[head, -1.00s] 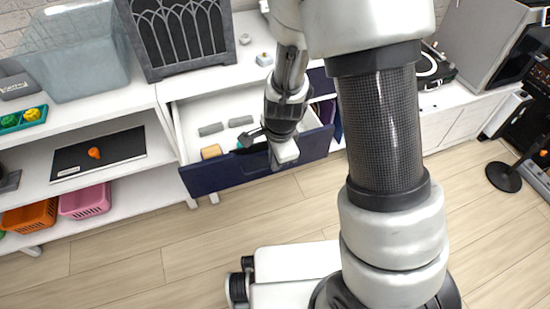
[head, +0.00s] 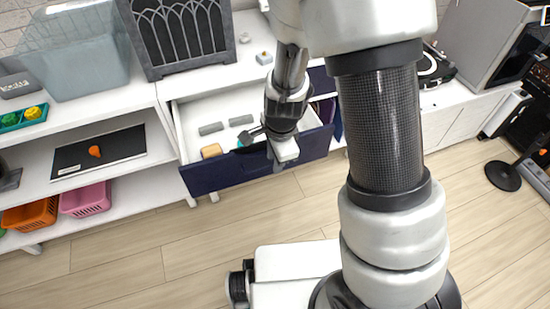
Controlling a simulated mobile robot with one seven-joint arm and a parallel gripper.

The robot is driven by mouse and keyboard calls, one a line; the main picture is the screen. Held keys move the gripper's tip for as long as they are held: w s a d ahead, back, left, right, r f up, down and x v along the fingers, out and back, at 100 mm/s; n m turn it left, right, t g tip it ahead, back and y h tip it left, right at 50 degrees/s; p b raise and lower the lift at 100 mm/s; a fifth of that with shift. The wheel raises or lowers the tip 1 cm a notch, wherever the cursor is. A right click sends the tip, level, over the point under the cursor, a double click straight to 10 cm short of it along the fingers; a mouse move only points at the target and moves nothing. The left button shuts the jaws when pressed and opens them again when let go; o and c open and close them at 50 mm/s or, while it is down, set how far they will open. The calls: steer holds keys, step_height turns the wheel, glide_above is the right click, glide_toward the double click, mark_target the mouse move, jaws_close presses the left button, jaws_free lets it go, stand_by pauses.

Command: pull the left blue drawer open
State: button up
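The left blue drawer (head: 225,176) stands pulled out of the white cabinet, its dark blue front facing the floor area. Its white inside shows grey blocks (head: 210,129), a tan block (head: 211,151) and a small teal item partly hidden by my gripper. My gripper (head: 268,145) is at the upper edge of the drawer front, right of its middle. The arm's wrist covers part of the drawer. The fingers are small and partly hidden, so I cannot tell whether they are open or shut, or whether they touch the drawer. The drawer's handle is not clearly visible.
A clear bin (head: 85,60) and a dark arched panel (head: 180,35) stand on the cabinet top. Open shelves at left hold a black mat (head: 75,158), an orange basket (head: 30,215) and a pink basket (head: 86,199). The wooden floor (head: 170,245) before the drawer is clear.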

steer(key=s+r+p, duration=0.3)
steer(key=r+p, duration=0.4)
steer(key=r, duration=0.9)
steer(key=shift+d+r, duration=0.4)
steer(key=shift+d, duration=0.05)
steer(key=s+d+r+n+t, duration=0.1)
steer(key=s+d+r+n, duration=0.3)
steer(key=r, duration=0.3)
steer(key=s+d+r+n+t, duration=0.1)
steer(key=s+d+r+n, duration=0.1)
steer(key=s+r+n, duration=0.3)
steer(key=s+d+r+n+t, duration=0.25)
steer(key=r+n, duration=0.25)
steer(key=r, duration=0.3)
step_height(320, 180, up, 13)
steer(key=g+p, duration=0.1)
steer(key=p, duration=1.2)
steer(key=shift+s+d+n+h, duration=0.15)
steer(key=shift+d+n+h, duration=0.1)
steer(key=shift+n+h, duration=0.05)
